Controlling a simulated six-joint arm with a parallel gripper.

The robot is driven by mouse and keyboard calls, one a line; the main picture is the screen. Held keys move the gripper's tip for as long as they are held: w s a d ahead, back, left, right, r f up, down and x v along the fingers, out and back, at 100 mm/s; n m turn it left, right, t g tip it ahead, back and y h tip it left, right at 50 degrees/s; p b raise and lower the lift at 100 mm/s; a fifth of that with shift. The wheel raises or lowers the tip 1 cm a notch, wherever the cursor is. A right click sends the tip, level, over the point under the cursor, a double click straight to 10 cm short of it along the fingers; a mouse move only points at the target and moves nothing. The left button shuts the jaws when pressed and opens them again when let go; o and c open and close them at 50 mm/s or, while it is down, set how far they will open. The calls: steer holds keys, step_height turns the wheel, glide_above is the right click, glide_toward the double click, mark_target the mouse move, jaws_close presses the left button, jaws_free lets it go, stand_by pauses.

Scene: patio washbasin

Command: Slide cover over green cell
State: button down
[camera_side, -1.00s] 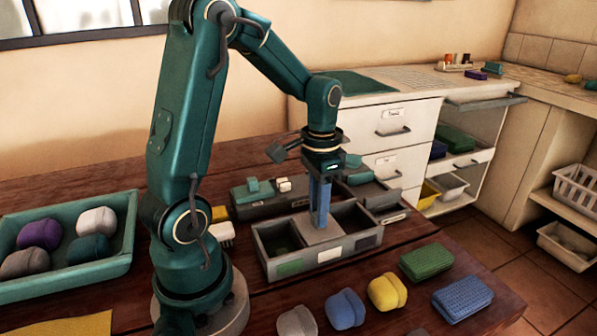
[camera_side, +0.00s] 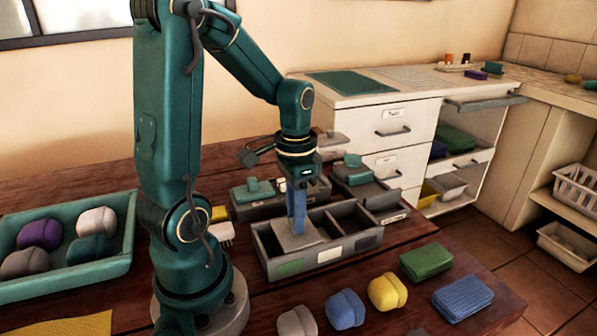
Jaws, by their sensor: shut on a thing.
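A grey box (camera_side: 358,257) with three cells stands on the wooden table. The middle and right cells are uncovered and look dark inside. My gripper (camera_side: 298,225) points down at the cover with its blue fingers shut on the cover's handle, which the fingers mostly hide.
Several sponges, including a yellow one (camera_side: 387,292) and a green one (camera_side: 427,262), lie in front of the box. A teal tray (camera_side: 128,235) with several sponges is at the left. Grey holders with teal blocks (camera_side: 260,190) stand close behind the box.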

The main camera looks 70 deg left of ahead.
mark_target(277, 236)
steer(key=shift+s, duration=1.9)
steer(key=c, duration=0.7)
jaws_free()
steer(key=shift+w+r, duration=0.1)
steer(key=shift+r, duration=2.5)
